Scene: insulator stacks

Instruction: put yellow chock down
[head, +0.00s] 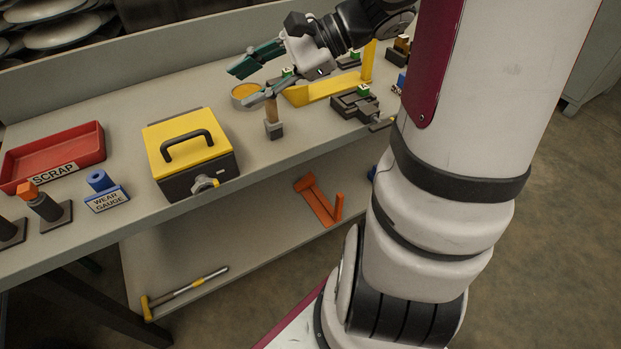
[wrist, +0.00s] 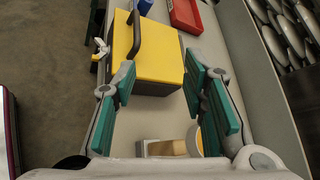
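The yellow chock (head: 330,87) is an L-shaped piece with a long flat arm and an upright end. It appears to rest on the bench, to the right of and below my gripper, and is partly hidden by it. I cannot make it out in the wrist view. My gripper (head: 250,82) is open above the bench, its green-padded fingers pointing left. In the wrist view my gripper (wrist: 166,100) shows its fingers wide apart with nothing held between them.
A yellow-lidded box (head: 190,155) stands left of my gripper. Dark fixtures (head: 355,105) sit at right. A red scrap tray (head: 55,155) is at far left; an orange L-shaped piece (head: 320,203) lies below.

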